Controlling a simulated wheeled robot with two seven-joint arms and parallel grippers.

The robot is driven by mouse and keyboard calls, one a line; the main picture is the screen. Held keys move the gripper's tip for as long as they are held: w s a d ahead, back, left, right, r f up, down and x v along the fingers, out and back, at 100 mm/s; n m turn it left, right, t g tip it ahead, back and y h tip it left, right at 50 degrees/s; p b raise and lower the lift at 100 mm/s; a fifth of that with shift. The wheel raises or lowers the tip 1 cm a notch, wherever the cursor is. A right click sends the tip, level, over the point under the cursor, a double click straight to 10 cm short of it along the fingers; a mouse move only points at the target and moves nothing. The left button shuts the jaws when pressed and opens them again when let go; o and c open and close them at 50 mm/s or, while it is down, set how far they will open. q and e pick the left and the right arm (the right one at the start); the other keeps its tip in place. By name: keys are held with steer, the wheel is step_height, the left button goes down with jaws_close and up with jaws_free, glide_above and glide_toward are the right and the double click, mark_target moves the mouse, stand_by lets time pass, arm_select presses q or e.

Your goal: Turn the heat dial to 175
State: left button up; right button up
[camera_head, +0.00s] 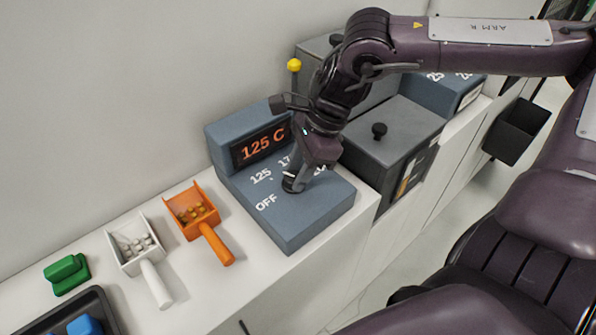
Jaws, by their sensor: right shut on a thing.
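The blue-grey control box (314,217) sits on the white counter, with a raised back panel. Its display (262,145) reads "125 C" in orange. White marks around the dial show "OFF", "125", a partly hidden "17..." and a partly covered mark at the right. My right gripper (294,182) points down onto the box's top and is shut on the heat dial, which is mostly hidden by the fingers. I cannot tell where the dial's pointer stands. My left gripper is not in view.
A grey lidded box (391,140) with a black knob stands right of the control box. A yellow-knobbed lever (294,65) rises behind. Orange (218,245) and white (155,284) scoops with pellets, a green block (66,274) and a dark tray (105,302) lie to the left.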

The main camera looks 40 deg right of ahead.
steer(key=m+t+b, duration=0.1)
steer(key=m+b, duration=0.1)
steer(key=m+t+h+b, duration=0.1)
steer(key=m+b, duration=0.1)
steer(key=m, duration=0.1)
steer(key=shift+s+a+f, duration=0.1)
steer(key=shift+s, duration=0.05)
steer(key=shift+s+a+m+t+h+b, duration=0.15)
steer(key=shift+m+h+b, duration=0.35)
steer(key=shift+m, duration=0.75)
steer(key=shift+w+m+t+h+b, duration=0.1)
steer(key=shift+m+t+h+b, duration=0.2)
steer(key=shift+m+b, duration=0.65)
steer(key=shift+m, duration=0.5)
steer(key=o, duration=1)
steer(key=a+v, duration=0.1)
steer(key=v, duration=0.7)
steer(key=shift+d, duration=0.4)
